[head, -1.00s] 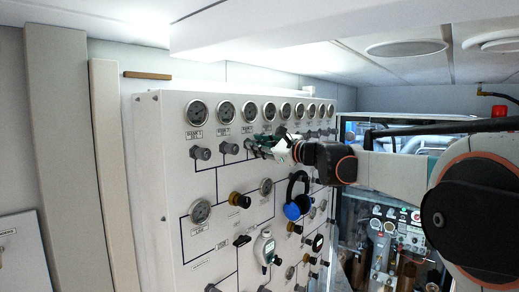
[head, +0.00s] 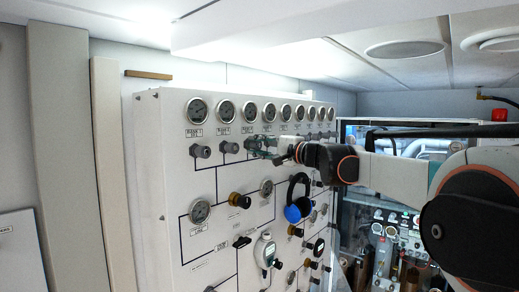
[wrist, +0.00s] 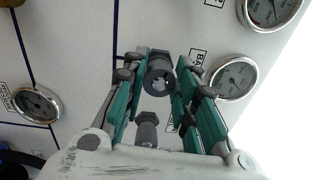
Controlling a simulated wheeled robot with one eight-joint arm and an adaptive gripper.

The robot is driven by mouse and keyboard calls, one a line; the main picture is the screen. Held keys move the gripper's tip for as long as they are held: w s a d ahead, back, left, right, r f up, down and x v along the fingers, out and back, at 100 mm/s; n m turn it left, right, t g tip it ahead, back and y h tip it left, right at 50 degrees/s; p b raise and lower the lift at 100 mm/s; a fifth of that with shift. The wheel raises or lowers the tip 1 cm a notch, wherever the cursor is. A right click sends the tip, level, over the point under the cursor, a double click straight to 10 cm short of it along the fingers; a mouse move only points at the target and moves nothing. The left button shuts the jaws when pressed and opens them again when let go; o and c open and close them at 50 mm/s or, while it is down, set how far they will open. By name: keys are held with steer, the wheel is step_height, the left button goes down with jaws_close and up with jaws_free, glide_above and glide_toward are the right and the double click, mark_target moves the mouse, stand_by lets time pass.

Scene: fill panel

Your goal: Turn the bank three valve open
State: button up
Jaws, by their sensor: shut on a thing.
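The bank three valve is a dark grey round knob (wrist: 159,78) on the white panel (head: 171,188). In the wrist view it sits between my green fingers, which are shut on its sides. My gripper (head: 256,146) also shows in the wrist view (wrist: 162,66), with the fingers pointing at the panel. The wrist view shows another grey knob (wrist: 147,125) nearer the gripper's palm, apart from the fingertips. The knob's turn angle cannot be read.
Grey knobs (head: 202,151) stick out left of my gripper, under a row of gauges (head: 197,111). Blue and black headphones (head: 297,200) hang below my arm. A handheld meter (head: 265,251) and brass-coloured knobs (head: 239,200) sit lower down.

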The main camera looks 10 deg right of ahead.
steer(key=n, duration=0.7)
steer(key=shift+f+y+b, duration=0.15)
steer(key=shift+y+b, duration=0.15)
steer(key=shift+b, duration=0.1)
steer(key=n, duration=0.6)
steer(key=shift+f+g, duration=0.15)
steer(key=shift+g, duration=0.25)
steer(key=o, duration=1)
steer(key=shift+o, duration=0.2)
steer(key=shift+d, duration=0.15)
steer(key=v, duration=1.1)
steer(key=shift+s+d, duration=0.25)
steer(key=shift+s, duration=0.05)
